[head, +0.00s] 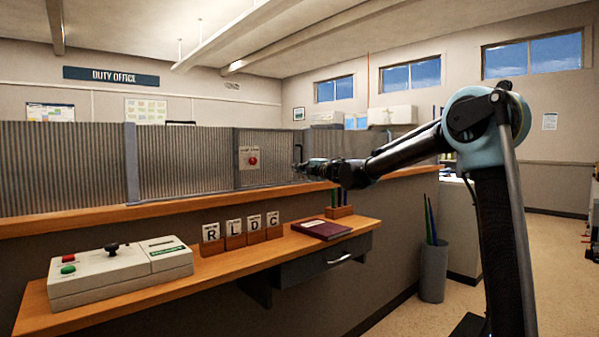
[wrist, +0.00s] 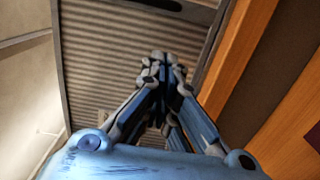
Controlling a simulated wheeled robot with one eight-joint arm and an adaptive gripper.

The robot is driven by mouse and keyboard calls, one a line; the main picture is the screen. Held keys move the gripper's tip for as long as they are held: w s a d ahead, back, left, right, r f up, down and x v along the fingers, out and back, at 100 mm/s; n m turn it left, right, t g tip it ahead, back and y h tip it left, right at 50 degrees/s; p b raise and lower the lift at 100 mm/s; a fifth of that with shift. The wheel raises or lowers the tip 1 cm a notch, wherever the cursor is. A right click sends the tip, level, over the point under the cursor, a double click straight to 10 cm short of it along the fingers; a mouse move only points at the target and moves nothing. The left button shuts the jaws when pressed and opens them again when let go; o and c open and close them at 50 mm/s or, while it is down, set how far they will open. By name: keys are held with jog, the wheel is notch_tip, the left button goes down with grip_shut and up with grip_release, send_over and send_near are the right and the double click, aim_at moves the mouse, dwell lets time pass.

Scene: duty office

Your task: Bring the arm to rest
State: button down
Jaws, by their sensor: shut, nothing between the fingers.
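My gripper (head: 302,168) is at the end of my arm, which reaches left from the right side of the head view. It is held above the counter ledge (head: 150,209), in front of the corrugated shutter (head: 184,160). In the wrist view my gripper (wrist: 162,62) has its fingertips together with nothing between them. The corrugated shutter (wrist: 112,75) fills much of the background there, with the wooden ledge (wrist: 232,60) to the right. I cannot tell whether the fingertips touch the shutter.
A red button plate (head: 250,158) and a dark handle (head: 298,152) are near my gripper. The lower shelf (head: 210,268) holds a control box (head: 120,270), letter cards (head: 236,228) and a dark red book (head: 321,229). A grey bin (head: 433,270) stands right of the counter. Open floor lies farther right.

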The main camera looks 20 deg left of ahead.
jog(key=v, duration=0.7)
